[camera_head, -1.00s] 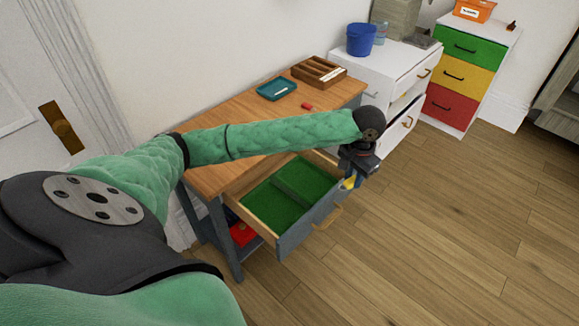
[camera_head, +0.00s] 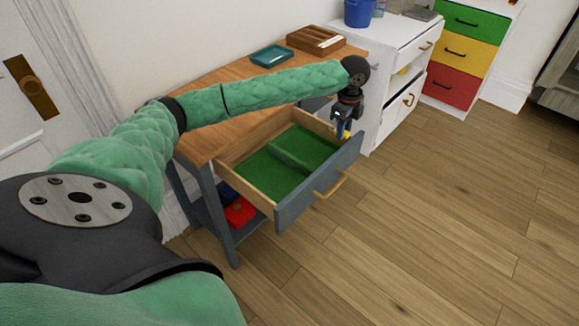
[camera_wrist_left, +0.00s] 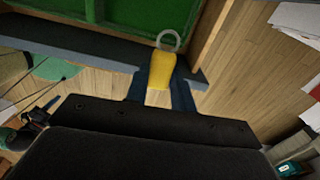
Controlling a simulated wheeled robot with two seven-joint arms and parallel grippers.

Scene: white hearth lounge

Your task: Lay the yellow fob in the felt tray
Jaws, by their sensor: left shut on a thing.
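My left gripper (camera_head: 343,128) is shut on the yellow fob (camera_head: 347,134). It shows at the front right corner of the open drawer. In the left wrist view the fob (camera_wrist_left: 162,70) sits between the dark fingers (camera_wrist_left: 162,90), its pale ring pointing toward the green lining. The drawer has a green felt-like lining (camera_head: 268,178) with a divider, wooden sides and a grey front (camera_head: 318,190). The lining shows at the top of the wrist view (camera_wrist_left: 140,12). The fob's height over the drawer is hard to tell. My right gripper is out of view.
On the wooden desk (camera_head: 215,132) stand a small teal tray (camera_head: 271,55) and a brown wooden organizer (camera_head: 316,39). Red things (camera_head: 240,212) lie on the shelf below. A white cabinet (camera_head: 392,55) is close behind my gripper. The floor in front is clear.

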